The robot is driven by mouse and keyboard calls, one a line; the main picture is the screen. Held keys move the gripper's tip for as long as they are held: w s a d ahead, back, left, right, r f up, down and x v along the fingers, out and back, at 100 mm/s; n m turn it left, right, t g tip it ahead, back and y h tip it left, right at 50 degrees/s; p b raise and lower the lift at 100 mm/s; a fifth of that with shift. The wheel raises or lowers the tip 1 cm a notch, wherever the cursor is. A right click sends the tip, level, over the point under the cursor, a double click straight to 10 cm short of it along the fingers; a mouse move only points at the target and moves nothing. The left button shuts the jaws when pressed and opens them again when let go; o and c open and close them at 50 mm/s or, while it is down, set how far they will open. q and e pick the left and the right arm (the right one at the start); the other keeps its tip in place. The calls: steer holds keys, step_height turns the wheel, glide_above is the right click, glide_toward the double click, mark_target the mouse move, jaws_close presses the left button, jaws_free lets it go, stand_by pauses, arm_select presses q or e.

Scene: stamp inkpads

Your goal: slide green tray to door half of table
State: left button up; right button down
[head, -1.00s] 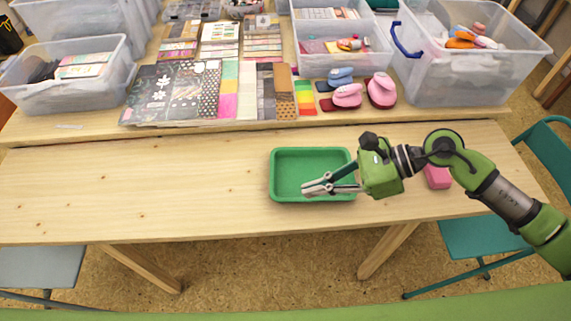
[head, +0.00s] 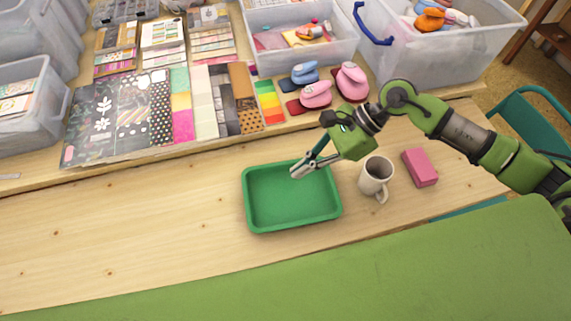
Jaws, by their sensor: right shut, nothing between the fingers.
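The green tray (head: 250,222) is a shallow, empty rectangular tray on the near wooden table (head: 120,235), right of the middle of the view. My right gripper (head: 296,175) is shut and empty. Its fingertips show over the tray's far part, near the far rim; I cannot tell whether they touch the tray. My left gripper is not in view. No door shows in the view.
A mug (head: 375,177) and a pink block (head: 420,167) stand right of the tray. Papers (head: 135,115), punches (head: 316,93) and clear bins (head: 460,55) fill the table behind. The near table's left part is clear.

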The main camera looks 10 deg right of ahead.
mark_target(250, 200)
steer(key=x, duration=0.3)
steer(key=shift+s+a+p, duration=0.35)
steer(key=shift+p, duration=0.05)
steer(key=x, duration=0.3)
steer(key=shift+w+a+f+p, duration=0.2)
steer(key=shift+a+f+p, duration=0.05)
steer(key=shift+f+p, duration=0.15)
steer(key=a, duration=0.1)
steer(key=a+p, duration=0.1)
steer(key=a, duration=0.2)
steer(key=shift+s+f, duration=0.15)
steer(key=shift+f, duration=0.2)
steer(key=shift+a+f, duration=0.1)
steer(key=shift+a, duration=0.15)
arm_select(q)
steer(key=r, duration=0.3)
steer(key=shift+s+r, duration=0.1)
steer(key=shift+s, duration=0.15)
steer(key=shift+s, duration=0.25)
